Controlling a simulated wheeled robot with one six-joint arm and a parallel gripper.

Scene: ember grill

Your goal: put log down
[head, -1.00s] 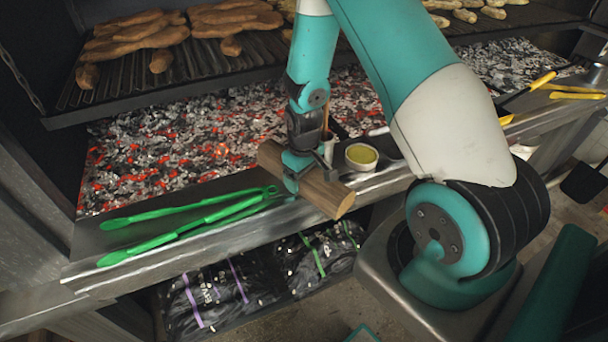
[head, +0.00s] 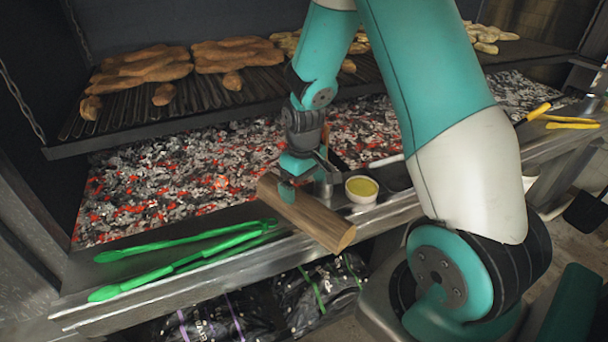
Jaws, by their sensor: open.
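The log (head: 318,224) is a split brown piece of wood with a pale cut end. It lies across the metal front ledge (head: 160,288) of the grill, its pale end sticking out past the ledge's front edge. My gripper (head: 287,190) is right at the log's far left part, pointing down, with one finger in front of the log's side. The jaws are open. The far finger is hidden, and I cannot tell whether the log is touched.
Green tongs (head: 185,260) lie on the ledge to the left. A white bowl of yellow sauce (head: 361,189) stands right of the log. Glowing coals (head: 180,175) lie behind, under a rack (head: 190,98) with bread-like pieces. Yellow-handled tools (head: 570,125) are at right.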

